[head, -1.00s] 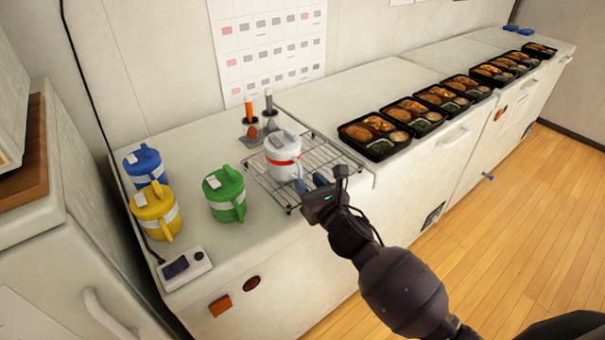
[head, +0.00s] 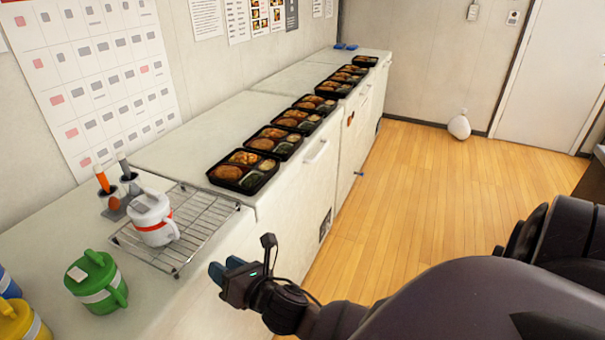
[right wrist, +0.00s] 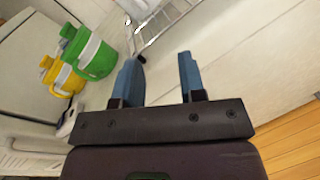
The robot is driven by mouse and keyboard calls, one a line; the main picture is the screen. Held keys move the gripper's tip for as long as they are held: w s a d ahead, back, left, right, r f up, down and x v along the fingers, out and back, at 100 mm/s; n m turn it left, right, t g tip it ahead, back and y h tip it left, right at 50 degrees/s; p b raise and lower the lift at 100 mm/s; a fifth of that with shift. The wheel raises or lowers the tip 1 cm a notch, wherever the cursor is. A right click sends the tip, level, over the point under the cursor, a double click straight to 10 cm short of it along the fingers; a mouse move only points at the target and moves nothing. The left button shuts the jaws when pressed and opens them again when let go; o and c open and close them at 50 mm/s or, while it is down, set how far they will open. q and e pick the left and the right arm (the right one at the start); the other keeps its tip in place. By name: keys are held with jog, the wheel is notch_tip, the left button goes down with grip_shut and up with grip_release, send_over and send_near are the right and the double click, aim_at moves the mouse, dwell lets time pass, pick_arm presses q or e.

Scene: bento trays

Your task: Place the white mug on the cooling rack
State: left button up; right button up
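The white mug (head: 153,218) with a red band and a lid stands upright on the wire cooling rack (head: 208,222), toward its left part. The rack lies on the white counter, and part of it also shows at the top of the right wrist view (right wrist: 150,18). My right gripper (head: 226,272) is in front of the counter, apart from the mug and the rack. In the right wrist view its two blue fingers (right wrist: 160,75) are spread with nothing between them. My left gripper is in neither view.
A green mug (head: 96,281), a yellow mug (head: 18,322) and a blue mug (head: 6,284) stand left of the rack. Several black bento trays (head: 243,172) line the counters beyond it. A holder with upright handles (head: 117,196) sits behind the white mug.

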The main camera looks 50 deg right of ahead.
jog(key=s+d+f+m+g+h, duration=0.1)
jog(key=s+f+m, duration=0.6)
jog(key=m, duration=0.8)
jog(key=s+d+f+m+g+h, duration=0.1)
jog(key=s+d+f+m+g, duration=0.3)
jog(key=m, duration=1.2)
jog(key=s+d+f, duration=0.1)
jog(key=s+f, duration=0.3)
jog(key=s, duration=0.3)
jog(key=shift+f+h, duration=0.2)
jog(key=shift+h, duration=0.1)
